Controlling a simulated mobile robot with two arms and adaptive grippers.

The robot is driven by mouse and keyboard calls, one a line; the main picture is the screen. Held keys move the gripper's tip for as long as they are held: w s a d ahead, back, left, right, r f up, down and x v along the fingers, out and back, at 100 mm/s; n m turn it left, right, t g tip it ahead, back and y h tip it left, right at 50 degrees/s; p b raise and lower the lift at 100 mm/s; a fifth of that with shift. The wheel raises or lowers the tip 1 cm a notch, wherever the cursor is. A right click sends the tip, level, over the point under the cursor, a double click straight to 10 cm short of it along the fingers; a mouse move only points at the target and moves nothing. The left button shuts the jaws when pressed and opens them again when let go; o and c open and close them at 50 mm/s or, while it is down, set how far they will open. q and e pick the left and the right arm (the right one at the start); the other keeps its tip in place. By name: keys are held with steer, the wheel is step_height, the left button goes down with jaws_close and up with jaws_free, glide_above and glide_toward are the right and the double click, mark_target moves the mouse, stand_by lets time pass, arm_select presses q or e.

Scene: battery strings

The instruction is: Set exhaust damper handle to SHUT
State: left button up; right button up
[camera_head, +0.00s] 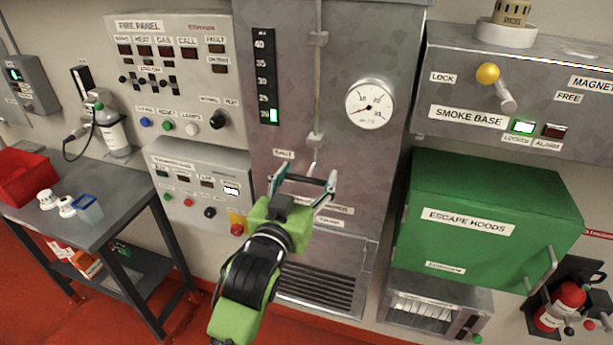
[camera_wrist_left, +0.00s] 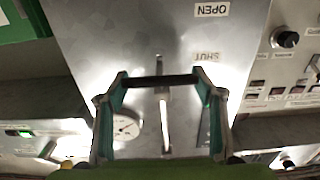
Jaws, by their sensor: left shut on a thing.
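My left gripper (camera_head: 303,181) is shut on the handle, with one finger at each end of the bar. The left gripper also shows in the left wrist view (camera_wrist_left: 160,90). In the head view the bar sits a little below the SHUT label (camera_head: 283,154). In the wrist view the SHUT label (camera_wrist_left: 211,57) and OPEN label (camera_wrist_left: 212,9) appear upside down. My right gripper is out of view.
A round gauge (camera_head: 370,103) and a level scale (camera_head: 264,78) are on the duct above the handle. The fire panel (camera_head: 172,75) is to the left, a green escape hood box (camera_head: 490,215) to the right. A grey table (camera_head: 110,205) stands at left.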

arm_select(q)
steer(key=shift+r, duration=0.55)
steer(key=o, duration=1.6)
steer(key=shift+f, duration=0.2)
steer(key=shift+f, duration=0.1)
steer(key=v, duration=1.2)
